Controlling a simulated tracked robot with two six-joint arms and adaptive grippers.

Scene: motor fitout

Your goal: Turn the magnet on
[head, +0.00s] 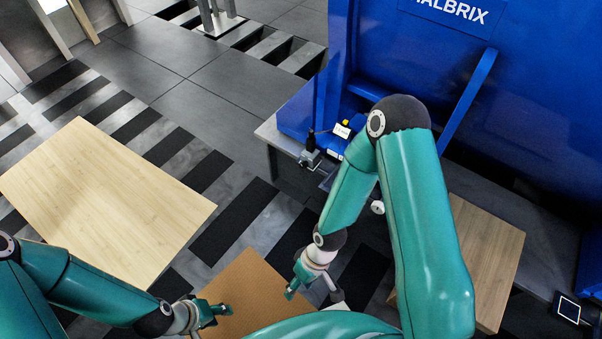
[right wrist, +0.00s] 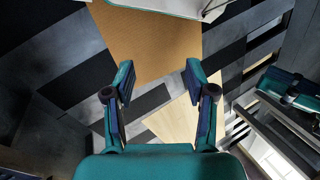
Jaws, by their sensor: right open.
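No part in view is clearly marked as the magnet. On the grey bench edge of the blue machine (head: 460,85) is a small black upright part (head: 310,141) on a metal bracket, with a small white label (head: 342,131) and a yellow piece beside it; what they are is too small to tell. My right gripper (head: 314,292) hangs low in front of the machine, well apart from these parts. In the right wrist view (right wrist: 157,77) it is open and empty, pointing toward the floor.
A pale wooden top (head: 105,200) lies at left and a brown board (head: 245,290) lies below my grippers. Another wooden top (head: 490,250) stands at right, near a small lit screen (head: 569,309). My right arm hides part of the machine's front. Striped floor (head: 235,220) is open between.

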